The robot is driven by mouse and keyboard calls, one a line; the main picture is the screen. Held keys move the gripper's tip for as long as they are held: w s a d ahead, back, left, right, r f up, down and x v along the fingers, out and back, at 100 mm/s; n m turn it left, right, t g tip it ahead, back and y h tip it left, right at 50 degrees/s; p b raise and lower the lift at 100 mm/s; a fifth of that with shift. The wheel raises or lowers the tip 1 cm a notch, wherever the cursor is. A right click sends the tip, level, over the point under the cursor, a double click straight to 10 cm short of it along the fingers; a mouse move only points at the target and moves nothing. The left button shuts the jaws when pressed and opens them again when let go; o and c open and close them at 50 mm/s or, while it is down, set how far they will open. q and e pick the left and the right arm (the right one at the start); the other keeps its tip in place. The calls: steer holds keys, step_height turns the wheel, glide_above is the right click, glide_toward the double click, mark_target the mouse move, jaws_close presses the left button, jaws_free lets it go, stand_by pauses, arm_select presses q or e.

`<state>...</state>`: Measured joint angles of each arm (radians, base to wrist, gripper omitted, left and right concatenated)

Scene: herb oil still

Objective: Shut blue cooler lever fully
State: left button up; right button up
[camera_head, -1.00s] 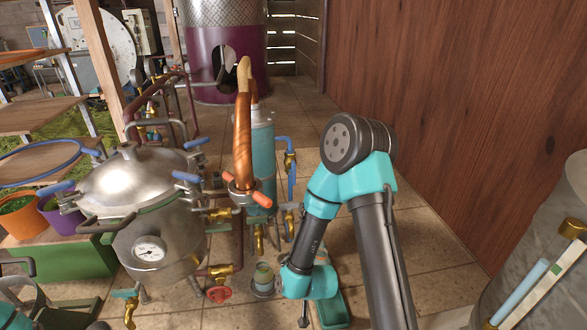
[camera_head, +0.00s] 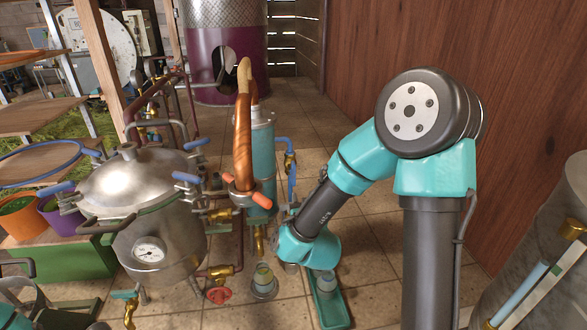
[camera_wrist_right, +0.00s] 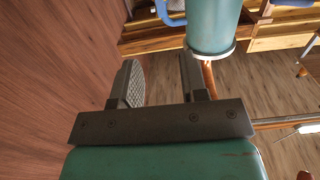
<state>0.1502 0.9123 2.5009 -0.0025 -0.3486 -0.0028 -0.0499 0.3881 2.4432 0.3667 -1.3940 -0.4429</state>
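The cooler is an upright teal cylinder (camera_head: 263,155) with a copper pipe on top, right of the steel still pot. A blue lever (camera_head: 283,143) sits on a brass valve high on its right side. A vertical blue part (camera_head: 292,183) hangs below that valve; I cannot tell whether it is a lever. My right gripper (camera_head: 286,229) is low beside the cooler, its fingers mostly hidden by my wrist. In the right wrist view its fingers (camera_wrist_right: 160,78) are apart with nothing between them; the cooler (camera_wrist_right: 212,30) is close by, and a blue part shows at the top. My left gripper is out of view.
The steel pot (camera_head: 140,195) with blue clamp handles stands left. Orange clamp handles (camera_head: 260,201) sit at the cooler's front. A green tray (camera_head: 333,312) and a small jar (camera_head: 264,277) are on the floor. A wooden wall (camera_head: 430,70) bounds the right.

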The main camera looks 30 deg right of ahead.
mark_target(294, 169)
steer(key=x, duration=1.7)
steer(key=shift+w, duration=0.1)
steer(key=shift+c, duration=0.4)
jaws_close()
